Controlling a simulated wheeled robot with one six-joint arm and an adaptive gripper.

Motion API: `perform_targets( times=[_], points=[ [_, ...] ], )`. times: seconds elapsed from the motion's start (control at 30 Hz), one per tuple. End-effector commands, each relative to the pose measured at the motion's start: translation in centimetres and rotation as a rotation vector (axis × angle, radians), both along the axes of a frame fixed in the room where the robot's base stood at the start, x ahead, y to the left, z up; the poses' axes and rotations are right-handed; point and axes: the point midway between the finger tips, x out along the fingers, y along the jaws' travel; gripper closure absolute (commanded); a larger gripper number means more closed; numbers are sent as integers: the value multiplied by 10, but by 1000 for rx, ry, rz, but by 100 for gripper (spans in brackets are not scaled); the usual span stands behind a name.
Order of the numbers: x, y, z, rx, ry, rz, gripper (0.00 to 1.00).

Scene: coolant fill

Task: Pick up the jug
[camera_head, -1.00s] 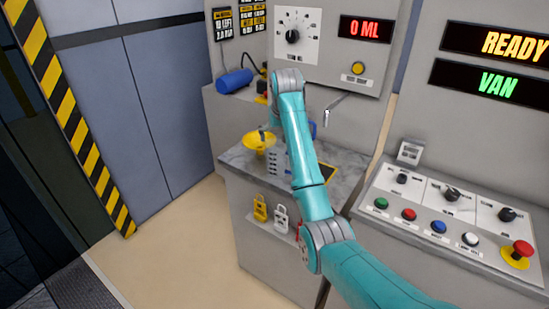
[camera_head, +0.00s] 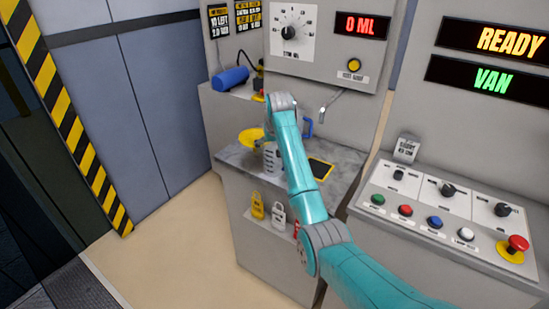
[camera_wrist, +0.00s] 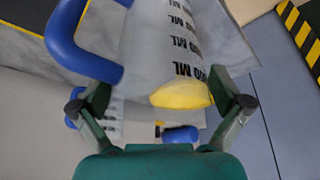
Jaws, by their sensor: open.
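The jug (camera_wrist: 165,45) is a pale, see-through vessel with dark ML markings and a blue handle. In the wrist view it fills the upper middle, in front of my gripper (camera_wrist: 160,106), whose fingers are spread apart to either side. I cannot tell whether either finger touches it. In the head view the jug (camera_head: 271,158) stands on the grey counter, partly hidden behind my arm. Its blue handle (camera_head: 308,127) shows right of the arm. My fingers are mostly hidden there.
A yellow funnel (camera_head: 250,138) is left of the jug, close to it. A dark pad with a yellow edge (camera_head: 320,168) lies to the right on the counter, below a spout (camera_head: 323,112). A blue cylinder (camera_head: 230,79) lies behind. A button console (camera_head: 440,205) stands at right.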

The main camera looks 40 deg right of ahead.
Motion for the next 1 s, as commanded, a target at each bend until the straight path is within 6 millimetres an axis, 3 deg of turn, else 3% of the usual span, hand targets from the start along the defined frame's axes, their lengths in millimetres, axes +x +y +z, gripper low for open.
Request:
perform_targets(
  times=[0.07, 0.2, 0.3, 0.67, 1.0],
  points=[
    [0, 0, 0, 0, 0, 0, 3],
    [0, 0, 0, 0, 0, 0, 38],
    [0, 0, 0, 0, 0, 0, 56],
    [0, 0, 10, -1, -2, 0, 56],
    [1, 0, 70, -1, -3, 0, 56]
  ],
)
